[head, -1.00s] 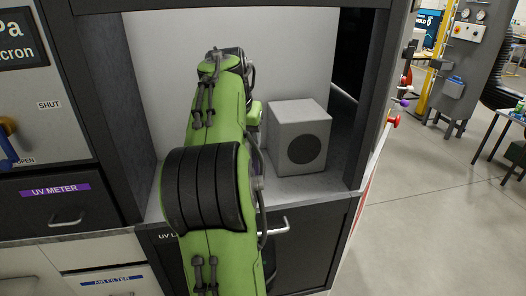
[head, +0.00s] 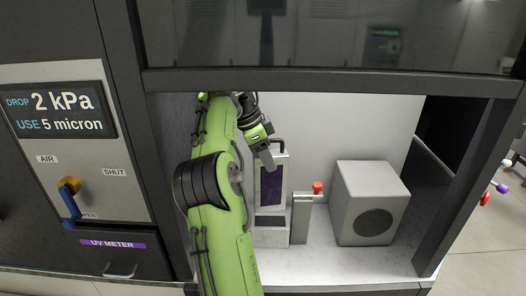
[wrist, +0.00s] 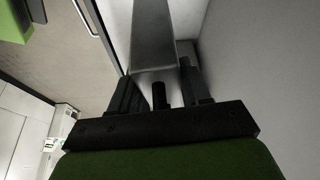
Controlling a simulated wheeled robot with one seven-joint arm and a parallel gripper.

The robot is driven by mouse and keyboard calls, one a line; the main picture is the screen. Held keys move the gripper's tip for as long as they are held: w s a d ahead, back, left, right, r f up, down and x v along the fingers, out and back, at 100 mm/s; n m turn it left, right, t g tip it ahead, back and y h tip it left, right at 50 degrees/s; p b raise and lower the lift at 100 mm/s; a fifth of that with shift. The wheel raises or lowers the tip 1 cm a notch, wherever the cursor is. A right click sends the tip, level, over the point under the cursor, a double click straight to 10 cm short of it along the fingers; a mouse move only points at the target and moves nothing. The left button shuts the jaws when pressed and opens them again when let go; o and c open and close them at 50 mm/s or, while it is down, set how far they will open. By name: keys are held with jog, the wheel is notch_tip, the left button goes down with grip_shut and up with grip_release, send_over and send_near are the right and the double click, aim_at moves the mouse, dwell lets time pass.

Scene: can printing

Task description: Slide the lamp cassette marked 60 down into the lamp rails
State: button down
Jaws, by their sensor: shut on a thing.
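My gripper (head: 266,156) is in the bay, at the top of an upright pale panel with a purple face (head: 271,188) and a dark handle on top. I take this to be the lamp cassette; no 60 mark is readable. In the wrist view, my gripper (wrist: 158,88) is shut on a grey slab-like part (wrist: 154,35) with a dark stud, apparently the cassette's top. The panel stands upright above a pale block (head: 271,238) with a dark plate on it. Rails cannot be made out, nor how far the cassette sits in them.
A grey post (head: 300,220) with a red knob (head: 318,187) stands right of the panel. A grey box with a round dark disc (head: 368,200) stands farther right. The bay's side walls and top beam (head: 330,82) are close. Free shelf lies in front.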

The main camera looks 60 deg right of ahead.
aim_at(270, 176)
jog(key=shift+s+d+r+m+p, duration=0.15)
jog(key=shift+r+m+p, duration=0.15)
jog(key=shift+r+m, duration=0.45)
jog(key=shift+s+m+y, duration=0.1)
jog(key=shift+m+y, duration=0.15)
jog(key=shift+y, duration=0.05)
jog(key=shift+a, duration=0.2)
jog(key=shift+f+b, duration=0.45)
jog(key=shift+f, duration=0.05)
notch_tip(270, 176, down, 5)
jog(key=b, duration=0.3)
jog(key=shift+b, duration=0.4)
jog(key=shift+r, duration=0.1)
